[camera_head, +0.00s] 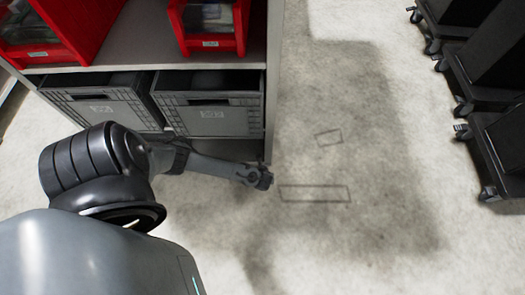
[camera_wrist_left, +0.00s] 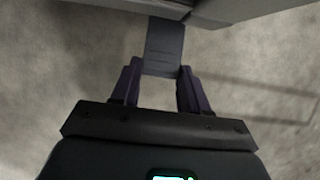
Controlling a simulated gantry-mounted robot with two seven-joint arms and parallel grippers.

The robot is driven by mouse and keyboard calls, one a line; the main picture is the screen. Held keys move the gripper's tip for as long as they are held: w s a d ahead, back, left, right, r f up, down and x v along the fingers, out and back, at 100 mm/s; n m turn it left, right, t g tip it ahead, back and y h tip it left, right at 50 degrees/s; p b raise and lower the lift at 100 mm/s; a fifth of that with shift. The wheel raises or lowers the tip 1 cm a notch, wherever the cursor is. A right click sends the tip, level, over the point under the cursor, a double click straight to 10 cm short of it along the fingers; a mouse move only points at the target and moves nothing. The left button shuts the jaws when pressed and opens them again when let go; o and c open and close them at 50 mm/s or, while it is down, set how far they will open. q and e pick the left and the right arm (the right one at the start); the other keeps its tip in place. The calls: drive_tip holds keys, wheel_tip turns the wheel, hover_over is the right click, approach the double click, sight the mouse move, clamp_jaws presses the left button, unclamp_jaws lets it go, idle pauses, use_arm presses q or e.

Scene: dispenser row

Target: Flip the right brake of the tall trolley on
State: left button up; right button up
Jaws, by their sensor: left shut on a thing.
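My left gripper (camera_head: 262,178) is low beside the front right corner of the shelf unit (camera_head: 269,100) in the head view. In the left wrist view, the gripper (camera_wrist_left: 158,72) has its two dark fingers on either side of a flat grey tab (camera_wrist_left: 164,45) with faint ridges. The fingers are shut on the tab, which sticks out from under a grey edge (camera_wrist_left: 240,10). It looks like a brake pedal, but the head view does not show it clearly. Whether it is on or off cannot be told. My right gripper is not in view.
The unit holds red bins (camera_head: 212,43) above grey crates (camera_head: 212,113). Black wheeled trolleys (camera_head: 480,75) stand at the right. The concrete floor (camera_head: 340,235) between is clear, with thin rectangle outlines (camera_head: 315,194) marked on it.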

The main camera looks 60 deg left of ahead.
use_arm(q)
drive_tip(key=shift+f, duration=0.1)
drive_tip(key=shift+d+f+t+y, duration=0.3)
drive_tip(key=shift+f+t+y, duration=0.5)
drive_tip(key=shift+y, duration=0.5)
drive_tip(key=shift+s+f+t+y, duration=0.1)
drive_tip(key=shift+f+t+y, duration=0.2)
drive_tip(key=shift+f+y, duration=0.6)
drive_tip(key=shift+y, duration=0.2)
drive_tip(key=shift+f+y, duration=0.2)
drive_tip(key=shift+y, duration=0.1)
drive_tip(key=o, duration=1.1)
drive_tip(key=shift+c, duration=0.2)
drive_tip(key=shift+r, duration=0.1)
